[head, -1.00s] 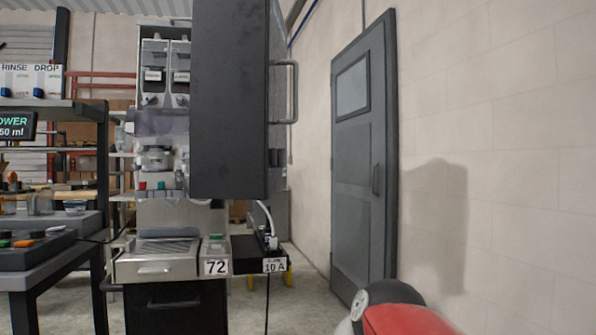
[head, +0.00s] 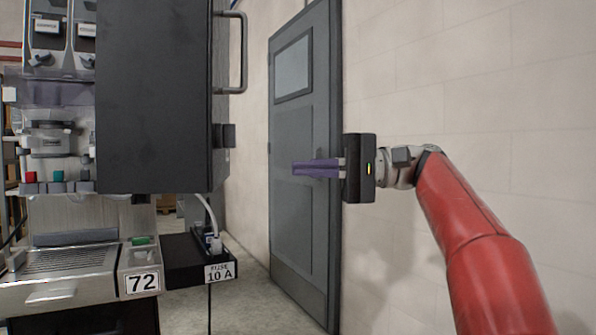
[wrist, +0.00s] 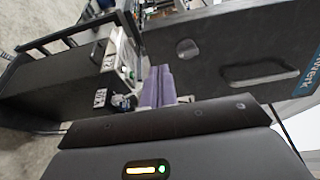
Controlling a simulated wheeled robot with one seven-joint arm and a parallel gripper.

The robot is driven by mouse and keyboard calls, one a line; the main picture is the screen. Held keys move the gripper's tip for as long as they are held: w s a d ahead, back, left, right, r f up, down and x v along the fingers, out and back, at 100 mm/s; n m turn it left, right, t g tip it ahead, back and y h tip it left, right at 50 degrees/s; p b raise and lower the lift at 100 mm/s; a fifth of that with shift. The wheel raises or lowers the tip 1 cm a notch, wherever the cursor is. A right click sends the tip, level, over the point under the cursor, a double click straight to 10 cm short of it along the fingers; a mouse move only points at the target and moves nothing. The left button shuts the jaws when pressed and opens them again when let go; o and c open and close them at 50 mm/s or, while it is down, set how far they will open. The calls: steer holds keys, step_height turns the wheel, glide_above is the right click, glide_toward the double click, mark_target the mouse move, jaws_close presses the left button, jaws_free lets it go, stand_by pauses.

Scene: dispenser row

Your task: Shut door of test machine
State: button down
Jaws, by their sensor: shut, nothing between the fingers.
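The test machine (head: 75,215), with a 72 label, stands at the left of the head view. Its dark door (head: 150,95) stands open, swung out toward me and hiding part of the machine front. A bar handle (head: 243,55) is on the door's right side. My gripper (head: 297,168) has purple fingers, shut and empty. In the head view they point left, right of the door and below the handle, apart from it. In the wrist view the fingers (wrist: 160,72) show beside a dark panel (wrist: 215,40) that looks like the door.
A black power box (head: 185,255) marked 10 A, with a plugged cable, juts out at the machine's right. A grey room door (head: 300,230) and a pale brick wall (head: 480,80) are behind my arm. Floor shows between the box and the wall.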

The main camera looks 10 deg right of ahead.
mark_target(215, 170)
steer(key=a, duration=1.1)
steer(key=shift+w+a, duration=0.25)
steer(key=shift+w, duration=0.15)
steer(key=shift+s+a, duration=0.1)
